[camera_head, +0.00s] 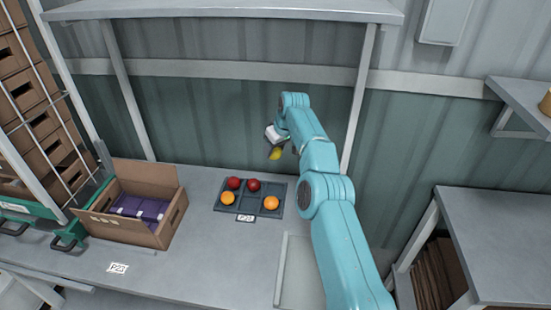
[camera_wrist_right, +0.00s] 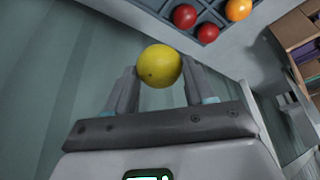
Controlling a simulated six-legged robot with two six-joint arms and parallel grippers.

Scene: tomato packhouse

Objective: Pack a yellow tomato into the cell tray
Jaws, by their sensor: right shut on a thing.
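A yellow tomato (camera_head: 275,154) is held by my right gripper (camera_head: 274,145) above the back part of the bench. In the right wrist view the yellow tomato (camera_wrist_right: 160,66) sits between the two fingers of the gripper (camera_wrist_right: 158,80), which are shut on it. The dark cell tray (camera_head: 247,211) lies on the bench, below and left of the gripper. It holds two red tomatoes in the back row and two orange ones at the front corners. Its back right cell and front middle cell look empty. The tray also shows at the top of the right wrist view (camera_wrist_right: 213,17). My left gripper is out of view.
An open cardboard box (camera_head: 165,220) with purple contents stands left of the tray. A shallow pale tray (camera_head: 281,270) lies near my right arm. A shelf (camera_head: 230,10) runs overhead, with a post (camera_head: 358,100) behind the arm.

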